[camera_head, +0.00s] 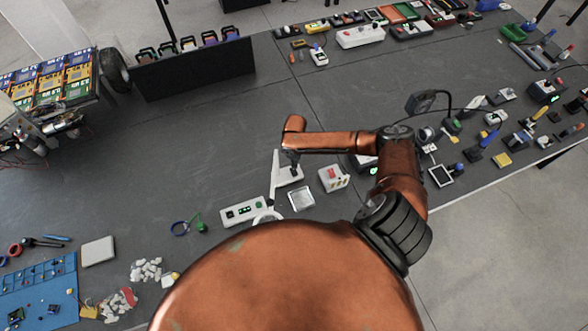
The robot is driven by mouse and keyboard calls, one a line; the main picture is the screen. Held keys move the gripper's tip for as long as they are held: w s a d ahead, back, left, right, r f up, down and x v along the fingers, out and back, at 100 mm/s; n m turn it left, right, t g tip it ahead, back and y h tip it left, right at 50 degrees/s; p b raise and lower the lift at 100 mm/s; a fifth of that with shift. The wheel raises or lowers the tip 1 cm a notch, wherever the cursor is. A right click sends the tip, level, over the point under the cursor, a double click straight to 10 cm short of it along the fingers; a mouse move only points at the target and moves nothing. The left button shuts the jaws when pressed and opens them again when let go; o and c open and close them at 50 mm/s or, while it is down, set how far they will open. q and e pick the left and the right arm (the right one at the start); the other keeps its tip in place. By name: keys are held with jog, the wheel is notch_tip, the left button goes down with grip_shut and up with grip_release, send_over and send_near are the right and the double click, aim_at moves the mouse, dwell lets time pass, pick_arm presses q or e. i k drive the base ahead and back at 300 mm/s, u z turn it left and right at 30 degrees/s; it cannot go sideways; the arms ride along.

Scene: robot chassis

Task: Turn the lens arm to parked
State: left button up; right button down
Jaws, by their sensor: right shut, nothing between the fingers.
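A white lens arm (275,185) stands on the grey table, right of the white box with green buttons. It runs down the picture to a pale ring (267,216), which my own copper body partly hides. My right arm reaches in from the right. Its small dark right gripper (290,168) points down at the flat white part beside the lens arm's upper end. The gripper is shut and empty; I cannot tell whether it touches the white part. My left gripper is not in view.
A white box with green buttons (243,211), a small square tray (301,199) and a white box with red and yellow parts (334,178) stand close by. Many small devices crowd the table's right side. The table's middle left (150,160) is clear.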

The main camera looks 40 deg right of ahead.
aim_at(271, 202)
jog(key=k, duration=0.95)
